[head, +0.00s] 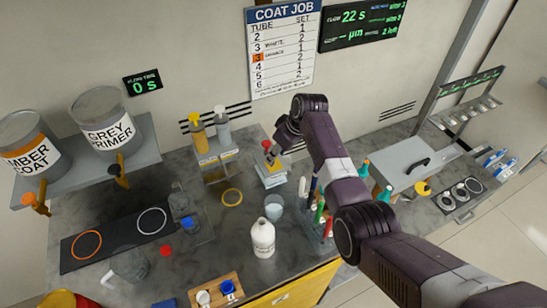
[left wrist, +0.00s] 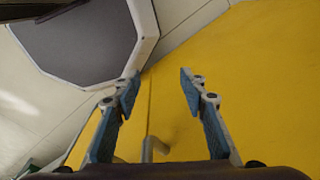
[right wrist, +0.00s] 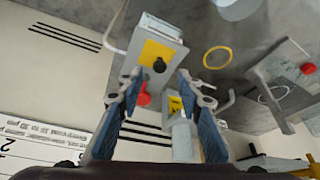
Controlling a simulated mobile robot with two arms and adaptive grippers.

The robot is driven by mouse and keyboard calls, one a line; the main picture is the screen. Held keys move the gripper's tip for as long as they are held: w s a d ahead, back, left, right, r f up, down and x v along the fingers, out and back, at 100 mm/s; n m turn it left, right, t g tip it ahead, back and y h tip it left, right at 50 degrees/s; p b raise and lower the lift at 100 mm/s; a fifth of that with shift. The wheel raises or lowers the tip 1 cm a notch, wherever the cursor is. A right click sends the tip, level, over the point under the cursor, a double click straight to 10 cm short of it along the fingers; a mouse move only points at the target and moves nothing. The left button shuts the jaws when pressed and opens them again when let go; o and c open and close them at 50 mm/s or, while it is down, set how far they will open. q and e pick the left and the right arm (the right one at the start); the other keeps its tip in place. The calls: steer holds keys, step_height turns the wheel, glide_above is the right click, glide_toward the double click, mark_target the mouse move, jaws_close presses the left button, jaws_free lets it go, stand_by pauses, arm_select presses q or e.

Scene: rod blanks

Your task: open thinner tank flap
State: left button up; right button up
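A pale flat panel (head: 418,165) with a black handle (head: 420,163) lies on the right part of the counter and looks like a closed flap; no label on it is readable. My right gripper (right wrist: 155,88) is open in the right wrist view, with nothing between its fingers. It is over the back of the counter, near a small grey box (head: 271,175) with a red knob (head: 266,144); the box's yellow face (right wrist: 157,52) shows beyond the fingers. My left gripper (left wrist: 158,88) is open and empty before a yellow front. It is out of the head view.
A white bottle (head: 263,238), a clear beaker (head: 274,204) and several colored-top markers or bottles stand mid-counter. A two-bottle dispenser stand (head: 217,152) is left of my right gripper. A grey handle-like bar (left wrist: 152,148) shows below my left fingers. Paint cans (head: 104,122) sit on the left shelf.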

steer(key=shift+x, duration=2.1)
jaws_close()
